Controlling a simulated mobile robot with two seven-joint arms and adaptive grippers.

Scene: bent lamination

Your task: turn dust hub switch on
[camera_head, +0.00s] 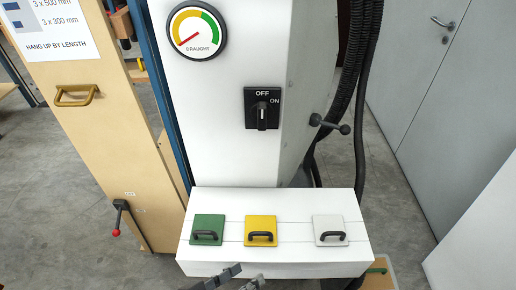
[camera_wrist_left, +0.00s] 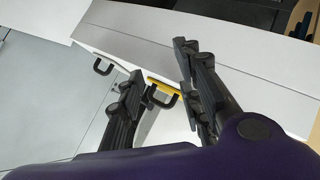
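The dust hub switch is a black rotary switch (camera_head: 262,108) on the white dust hub cabinet (camera_head: 220,140) in the head view. Its plate reads OFF at the top and ON at the right. The knob stands upright, in line with OFF.
Below the switch, a white box (camera_head: 285,225) juts out with green (camera_head: 208,229), yellow (camera_head: 261,230) and grey (camera_head: 330,230) handled plates. A black lever (camera_head: 330,124) and dark hoses (camera_head: 350,60) are right of the switch. A wooden panel (camera_head: 115,130) stands left.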

